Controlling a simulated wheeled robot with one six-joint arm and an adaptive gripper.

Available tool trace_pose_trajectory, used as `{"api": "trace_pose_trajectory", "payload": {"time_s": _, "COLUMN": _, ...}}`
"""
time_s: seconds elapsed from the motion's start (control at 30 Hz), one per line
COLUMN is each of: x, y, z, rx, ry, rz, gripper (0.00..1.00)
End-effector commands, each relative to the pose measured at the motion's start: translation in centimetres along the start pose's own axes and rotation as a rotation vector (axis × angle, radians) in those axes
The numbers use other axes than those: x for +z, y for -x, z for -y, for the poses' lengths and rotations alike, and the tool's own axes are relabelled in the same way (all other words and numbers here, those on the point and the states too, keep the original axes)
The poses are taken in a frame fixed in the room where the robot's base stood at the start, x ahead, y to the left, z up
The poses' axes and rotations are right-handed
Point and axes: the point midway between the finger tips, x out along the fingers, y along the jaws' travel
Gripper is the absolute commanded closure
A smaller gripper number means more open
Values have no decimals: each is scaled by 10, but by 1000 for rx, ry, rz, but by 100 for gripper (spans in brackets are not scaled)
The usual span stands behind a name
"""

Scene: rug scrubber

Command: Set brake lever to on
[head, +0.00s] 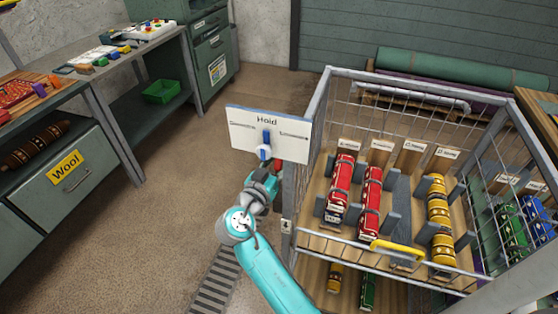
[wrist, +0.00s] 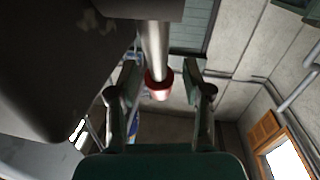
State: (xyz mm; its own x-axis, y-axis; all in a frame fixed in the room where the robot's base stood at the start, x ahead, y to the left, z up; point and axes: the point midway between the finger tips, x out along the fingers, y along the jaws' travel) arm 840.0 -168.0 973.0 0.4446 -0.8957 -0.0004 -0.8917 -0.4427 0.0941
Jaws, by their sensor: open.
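A metal rod with a red end (wrist: 158,84), which looks like the brake lever, sits between the two fingers in the wrist view. In the head view a bit of red (head: 278,163) shows just below the sign, beside the cart's corner post. My gripper (head: 268,178) is there, under the sign; in the wrist view its fingers (wrist: 161,75) are open on either side of the rod, with gaps visible. I cannot tell the depth between fingertips and red end. My arm and gripper hide most of the lever in the head view.
A white sign reading "Hold" (head: 245,132) with a blue and white knob (head: 265,145) stands just above the gripper. The wire cart (head: 320,115) with red and yellow rolls is close on the right. A workbench (head: 98,85) stands left; floor between is clear.

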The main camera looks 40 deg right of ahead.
Motion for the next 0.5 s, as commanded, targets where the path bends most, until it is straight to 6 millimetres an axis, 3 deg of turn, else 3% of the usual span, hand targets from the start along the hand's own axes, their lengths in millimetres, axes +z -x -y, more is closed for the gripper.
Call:
{"api": "trace_pose_trajectory", "payload": {"time_s": 0.03, "x": 0, "y": 0, "z": 0, "rx": 0, "ry": 0, "rz": 0, "gripper": 58}}
{"api": "trace_pose_trajectory", "payload": {"time_s": 0.2, "x": 0, "y": 0, "z": 0, "rx": 0, "ry": 0, "rz": 0, "gripper": 100}}
{"api": "trace_pose_trajectory", "payload": {"time_s": 0.5, "x": 0, "y": 1, "z": 0, "rx": 0, "ry": 0, "rz": -6, "gripper": 100}}
